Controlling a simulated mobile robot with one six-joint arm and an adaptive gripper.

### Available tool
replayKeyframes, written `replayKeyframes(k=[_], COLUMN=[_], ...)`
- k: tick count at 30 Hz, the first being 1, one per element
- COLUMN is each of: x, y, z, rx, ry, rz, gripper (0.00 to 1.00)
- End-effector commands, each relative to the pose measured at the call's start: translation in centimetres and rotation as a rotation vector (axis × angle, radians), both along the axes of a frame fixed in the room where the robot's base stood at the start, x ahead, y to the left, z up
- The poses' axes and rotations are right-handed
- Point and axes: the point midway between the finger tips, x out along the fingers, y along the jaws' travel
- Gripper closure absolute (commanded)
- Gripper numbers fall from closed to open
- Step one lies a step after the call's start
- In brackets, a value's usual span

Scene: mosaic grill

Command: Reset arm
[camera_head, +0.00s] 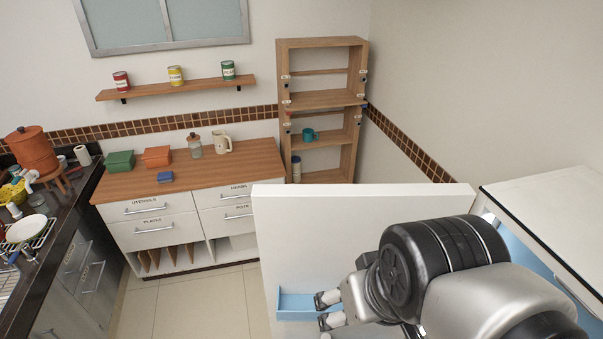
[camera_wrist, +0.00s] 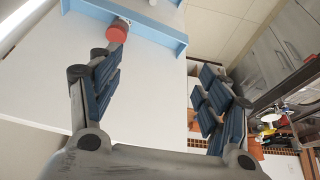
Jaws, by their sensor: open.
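My gripper (camera_head: 327,309) is open and empty in front of the white door (camera_head: 300,235) in the head view, beside its blue shelf (camera_head: 290,303). In the wrist view, both fingers of my gripper (camera_wrist: 160,85) are spread wide with nothing between them. A red-topped round item (camera_wrist: 118,31) is at the blue shelf (camera_wrist: 165,30), close to the left fingertip. Whether the finger touches it cannot be told. My arm fills the lower right of the head view and hides part of the door.
The white door stands open, joined to a white cabinet (camera_head: 560,205) with a blue inside. A wooden counter (camera_head: 235,160) with drawers and a wooden shelf unit (camera_head: 322,97) stand at the back. A dark counter (camera_head: 55,250) is at left. Tiled floor (camera_head: 190,305) is clear.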

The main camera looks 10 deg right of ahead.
Motion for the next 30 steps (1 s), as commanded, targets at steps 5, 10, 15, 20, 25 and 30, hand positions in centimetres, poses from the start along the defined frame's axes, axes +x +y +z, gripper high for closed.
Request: replayKeyframes(k=[5, 10, 15, 20, 25, 30], x=[-2.1, -2.3, -2.2, -2.2, -2.2, -2.2], y=[0.3, 0.3, 0.3, 0.3, 0.3, 0.3], z=[0.8, 0.8, 0.7, -0.9, -5.1, -10.9], rx=[-0.006, -0.007, -0.007, -0.006, -0.006, -0.006], ry=[-0.013, -0.011, -0.011, -0.012, -0.012, -0.012], rz=[0.005, 0.004, 0.004, 0.004, 0.005, 0.005], gripper=[0.3, 0.3, 0.3, 0.3, 0.3, 0.3])
